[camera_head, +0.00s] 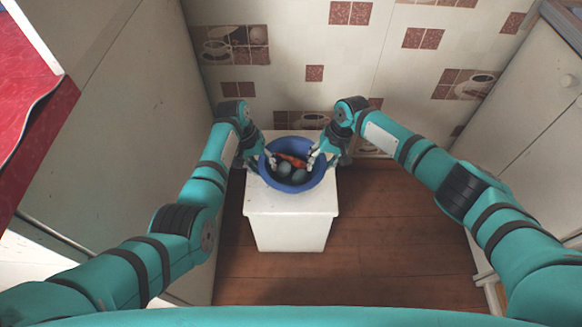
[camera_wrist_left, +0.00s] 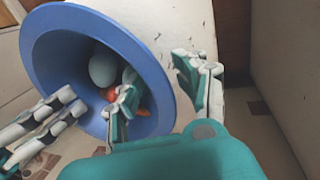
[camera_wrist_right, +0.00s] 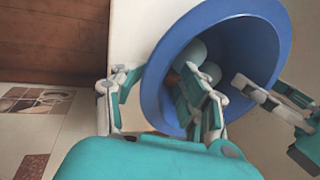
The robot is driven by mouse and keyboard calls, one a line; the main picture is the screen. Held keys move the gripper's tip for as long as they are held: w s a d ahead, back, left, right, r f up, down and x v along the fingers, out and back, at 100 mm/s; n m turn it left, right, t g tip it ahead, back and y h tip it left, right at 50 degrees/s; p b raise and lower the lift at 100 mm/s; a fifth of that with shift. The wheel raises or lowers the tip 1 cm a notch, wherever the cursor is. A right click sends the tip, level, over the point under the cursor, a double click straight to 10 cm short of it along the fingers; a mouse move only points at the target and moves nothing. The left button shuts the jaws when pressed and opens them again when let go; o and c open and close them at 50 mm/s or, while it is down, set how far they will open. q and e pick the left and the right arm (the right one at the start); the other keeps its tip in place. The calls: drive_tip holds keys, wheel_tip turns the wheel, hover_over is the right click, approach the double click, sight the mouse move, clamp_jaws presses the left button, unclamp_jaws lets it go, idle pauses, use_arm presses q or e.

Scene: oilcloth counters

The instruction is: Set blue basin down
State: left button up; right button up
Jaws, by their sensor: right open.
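The blue basin (camera_head: 297,188) rests on top of a white stand (camera_head: 290,205). It holds an orange carrot-like item (camera_head: 291,160) and a few grey-blue round items (camera_head: 285,169). My left gripper (camera_head: 262,161) is at the basin's left rim. In the left wrist view, the basin (camera_wrist_left: 48,72) has one finger inside it and one outside, spread apart (camera_wrist_left: 158,90). My right gripper (camera_head: 318,153) is at the right rim. In the right wrist view its fingers (camera_wrist_right: 155,98) also straddle the basin's wall (camera_wrist_right: 150,88), apart. The basin's underside is hidden.
A tiled wall (camera_head: 300,40) rises right behind the stand. A tall pale cabinet (camera_head: 130,120) stands at the left, and another (camera_head: 535,110) at the right. Wooden floor (camera_head: 390,220) is free to the right of the stand. A red cloth-covered edge (camera_head: 25,90) shows far left.

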drive_tip(key=shift+a, duration=0.1)
use_arm(q)
drive_tip(key=v, duration=1.2)
use_arm(e)
drive_tip(key=v, duration=1.2)
